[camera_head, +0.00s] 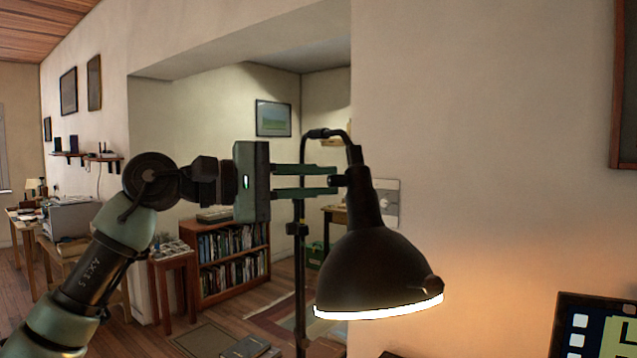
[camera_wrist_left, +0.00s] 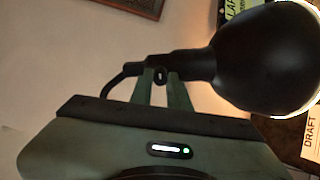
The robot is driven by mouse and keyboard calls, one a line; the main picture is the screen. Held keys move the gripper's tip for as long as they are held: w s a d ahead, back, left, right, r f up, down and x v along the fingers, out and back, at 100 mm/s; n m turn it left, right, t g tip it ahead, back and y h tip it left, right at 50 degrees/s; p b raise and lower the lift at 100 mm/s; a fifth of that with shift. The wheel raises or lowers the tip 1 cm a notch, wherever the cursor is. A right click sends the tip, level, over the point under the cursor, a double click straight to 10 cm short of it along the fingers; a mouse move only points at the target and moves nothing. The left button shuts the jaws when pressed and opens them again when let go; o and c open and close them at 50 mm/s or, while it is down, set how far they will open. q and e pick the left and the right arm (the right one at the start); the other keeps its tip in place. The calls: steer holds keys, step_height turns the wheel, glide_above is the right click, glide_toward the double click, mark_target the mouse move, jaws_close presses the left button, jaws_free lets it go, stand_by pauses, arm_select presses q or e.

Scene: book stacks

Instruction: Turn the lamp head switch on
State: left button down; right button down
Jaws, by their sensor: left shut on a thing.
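A black floor lamp with a dome-shaped lamp head (camera_head: 375,268) hangs from a curved neck on a thin pole (camera_head: 300,250). Its lower rim glows white and warm light falls on the wall beside it. My left gripper (camera_head: 336,181) reaches in from the left, level with the lamp's neck. Its fingers are closed on a small dark knob at the neck, which looks like the lamp head switch (camera_head: 340,182). In the left wrist view the lamp head (camera_wrist_left: 262,60) is at upper right, and the fingertips (camera_wrist_left: 161,74) meet around the dark knob. My right gripper is out of view.
A light-coloured wall plate (camera_head: 390,203) is on the wall behind the lamp. A bookcase (camera_head: 230,262) and small table stand farther back at left. A dark panel with yellow shapes (camera_head: 598,325) is at lower right.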

arm_select(q)
steer(key=shift+r, duration=0.2)
steer(key=c, duration=1.3)
jaws_free()
steer(key=shift+c, duration=0.2)
steer(key=shift+f, duration=0.1)
steer(key=shift+s+a+f, duration=0.1)
steer(key=shift+s+a, duration=0.05)
steer(key=shift+a, duration=0.3)
steer(key=b+v, duration=0.2)
steer(key=v, duration=0.4)
steer(key=shift+s+a, duration=0.2)
steer(key=shift+a, duration=0.15)
